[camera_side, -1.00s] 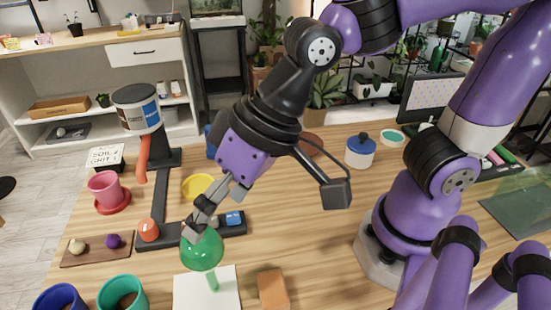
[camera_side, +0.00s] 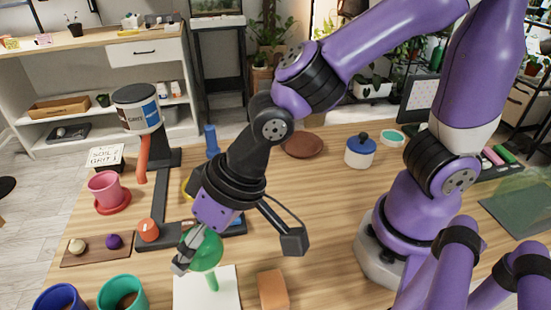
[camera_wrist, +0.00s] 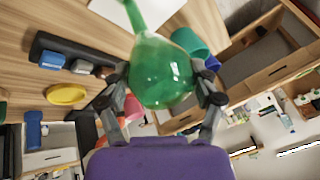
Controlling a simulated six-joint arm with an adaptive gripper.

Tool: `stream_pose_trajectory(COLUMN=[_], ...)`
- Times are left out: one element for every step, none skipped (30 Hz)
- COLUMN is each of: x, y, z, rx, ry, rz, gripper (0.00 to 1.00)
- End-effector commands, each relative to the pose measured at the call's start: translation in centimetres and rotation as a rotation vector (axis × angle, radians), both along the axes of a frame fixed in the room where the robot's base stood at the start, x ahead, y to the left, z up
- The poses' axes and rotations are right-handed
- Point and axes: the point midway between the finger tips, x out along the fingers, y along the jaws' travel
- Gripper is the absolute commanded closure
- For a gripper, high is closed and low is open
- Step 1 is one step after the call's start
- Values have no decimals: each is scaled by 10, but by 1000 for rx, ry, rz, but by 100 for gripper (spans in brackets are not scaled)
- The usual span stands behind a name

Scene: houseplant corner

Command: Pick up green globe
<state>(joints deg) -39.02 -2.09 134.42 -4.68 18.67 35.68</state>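The green globe (camera_side: 208,250) is a shiny, translucent ball with a thin green stem. It stands stem-down over a white sheet (camera_side: 224,298) near the table's front. In the wrist view the globe (camera_wrist: 162,75) fills the space between my fingertips. My gripper (camera_side: 190,250) comes down at a slant from the upper right and hides part of the globe's upper left. My gripper's fingers (camera_wrist: 163,90) are apart, one on each side of the globe, very close to its surface. Firm contact does not show. The globe does not look lifted.
An orange-brown block (camera_side: 273,289) lies right of the sheet. A teal pot (camera_side: 124,294) and a blue pot (camera_side: 60,299) stand at the front left. A dark stand (camera_side: 160,200) with a red-orange piece (camera_side: 148,229) is behind.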

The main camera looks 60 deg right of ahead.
Motion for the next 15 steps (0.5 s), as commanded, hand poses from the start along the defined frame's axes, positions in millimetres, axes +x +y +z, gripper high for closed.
stream_pose_trajectory(x=[0, 0, 0, 0, 0, 0, -1, -1, -1, -1, -1, -1, 0, 0, 0], y=[0, 0, 0, 0, 0, 0, 0, 0, -1, -1, 0, 0, 0, 0, 0], z=[0, 0, 0, 0, 0, 0, 0, -1, -1, -1, 0, 1, 3, 6, 12], rx=[-1, -1, -1, -1, -1, -1, -1, -2, -2, -2, -2, -2, -1, 0, 2], ry=[1, 1, 2, 2, 2, 2, 2, 3, 3, 3, 3, 3, 1, 0, -2], rz=[0, 0, 0, 0, 0, 0, 0, 0, 0, 0, 0, 0, 0, 0, 0], gripper=[79, 78, 78, 78, 78, 77, 77, 77, 77, 77, 77, 77, 77, 77, 77])
